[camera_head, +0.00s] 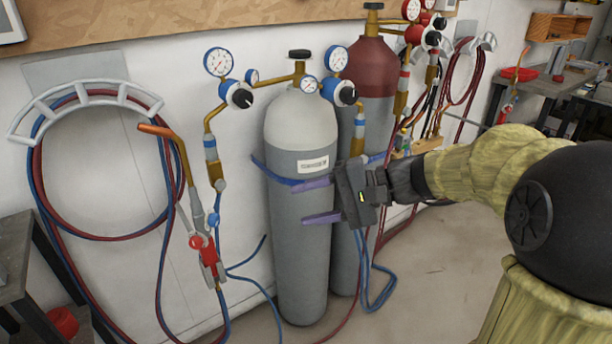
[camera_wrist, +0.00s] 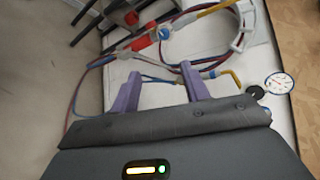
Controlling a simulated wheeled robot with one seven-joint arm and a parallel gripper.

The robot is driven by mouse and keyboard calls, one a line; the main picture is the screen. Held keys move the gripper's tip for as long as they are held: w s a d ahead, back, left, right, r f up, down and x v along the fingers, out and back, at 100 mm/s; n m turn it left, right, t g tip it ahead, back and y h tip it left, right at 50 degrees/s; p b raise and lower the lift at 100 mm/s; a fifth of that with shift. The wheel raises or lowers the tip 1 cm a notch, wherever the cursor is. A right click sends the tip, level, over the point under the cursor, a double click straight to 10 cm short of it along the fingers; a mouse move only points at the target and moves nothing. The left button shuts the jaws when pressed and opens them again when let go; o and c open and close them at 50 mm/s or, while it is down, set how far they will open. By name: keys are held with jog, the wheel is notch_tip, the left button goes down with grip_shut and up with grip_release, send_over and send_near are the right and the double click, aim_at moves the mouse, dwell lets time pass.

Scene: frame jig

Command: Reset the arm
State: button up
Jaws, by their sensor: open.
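My gripper (camera_head: 318,201) is open, its two purple fingers apart and pointing left in the head view. Nothing shows between them. The fingers appear in front of the grey gas cylinder (camera_head: 299,240) with the pale top; I cannot tell how close they are to it. In the wrist view my gripper (camera_wrist: 157,78) also shows open, with a hose and the brass torch parts beyond the fingertips. My arm reaches in from the right, in a yellowish sleeve.
A second cylinder with a dark red top (camera_head: 370,70) stands behind. A torch with a red handle (camera_head: 207,256) hangs at the left by a hose rack (camera_head: 85,95). Blue hoses loop near the floor. A dark bench (camera_head: 30,265) stands at the left edge. Floor (camera_head: 430,270) is clear at the right.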

jog(key=s+d+f+n+h, duration=0.25)
jog(key=d+f+h, duration=0.2)
jog(key=f, duration=0.25)
jog(key=s+d+f+n+h, duration=0.1)
jog(key=s+d+f+h, duration=0.3)
jog(key=f, duration=0.3)
jog(key=s+d+f+n+h, duration=0.2)
jog(key=s+f+h, duration=0.25)
jog(key=f, duration=0.35)
jog(key=w+a+p+v, duration=0.1)
jog(key=w+p+v, duration=0.2)
jog(key=p+v, duration=1.1)
jog(key=w+a+r+p+v, duration=0.1)
jog(key=w+p+v, duration=0.2)
jog(key=p+v, duration=1.2)
jog(key=shift+w+d+r+h+p, duration=0.2)
jog(key=shift+w+r+h+p, duration=0.1)
jog(key=shift+h+p, duration=0.1)
jog(key=shift+f+m, duration=0.15)
jog(key=shift+m, duration=0.1)
